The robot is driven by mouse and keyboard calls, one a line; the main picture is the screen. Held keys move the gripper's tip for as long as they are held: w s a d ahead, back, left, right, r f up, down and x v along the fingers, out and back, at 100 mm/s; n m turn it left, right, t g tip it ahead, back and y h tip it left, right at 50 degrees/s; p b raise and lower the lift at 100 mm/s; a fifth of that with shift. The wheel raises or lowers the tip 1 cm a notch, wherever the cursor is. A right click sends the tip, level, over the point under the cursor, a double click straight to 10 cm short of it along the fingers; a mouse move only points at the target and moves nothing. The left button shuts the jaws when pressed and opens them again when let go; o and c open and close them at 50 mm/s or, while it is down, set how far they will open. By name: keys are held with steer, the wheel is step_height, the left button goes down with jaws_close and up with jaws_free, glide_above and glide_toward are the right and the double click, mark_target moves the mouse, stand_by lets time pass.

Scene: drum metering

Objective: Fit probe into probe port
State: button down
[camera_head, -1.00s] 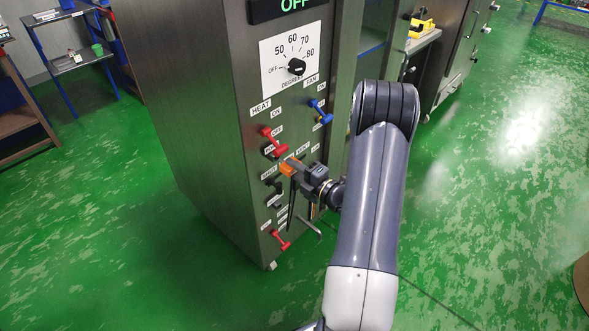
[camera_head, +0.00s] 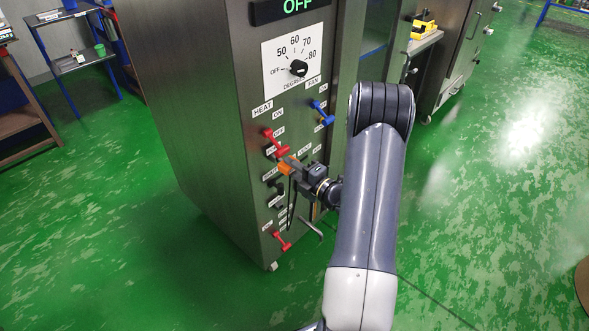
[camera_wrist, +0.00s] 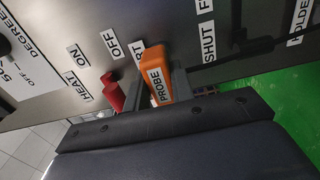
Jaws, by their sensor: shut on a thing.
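The probe is an orange block (camera_head: 286,168) held at the tip of my gripper (camera_head: 291,170), in front of the cabinet's control panel. In the wrist view the probe (camera_wrist: 155,65) carries a white PROBE label and sits between the two dark fingers of my gripper (camera_wrist: 160,88). Its far end is close to the panel, beside a label ending in "RT". A partly covered label in the head view sits just left of the probe. The probe port's opening is hidden, so I cannot tell whether the probe touches it or is in it.
The steel cabinet (camera_head: 185,110) has a temperature dial (camera_head: 298,68), a red heat switch (camera_head: 275,141), a blue fan switch (camera_head: 320,112) and a lower red handle (camera_head: 282,240). The red switch (camera_wrist: 112,92) is close to my gripper's left in the wrist view.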

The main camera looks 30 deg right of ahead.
steer(key=shift+x, duration=0.95)
steer(key=c, duration=1.1)
jaws_free()
steer(key=v, duration=1)
steer(key=shift+s+d, duration=0.1)
steer(key=shift+s, duration=0.25)
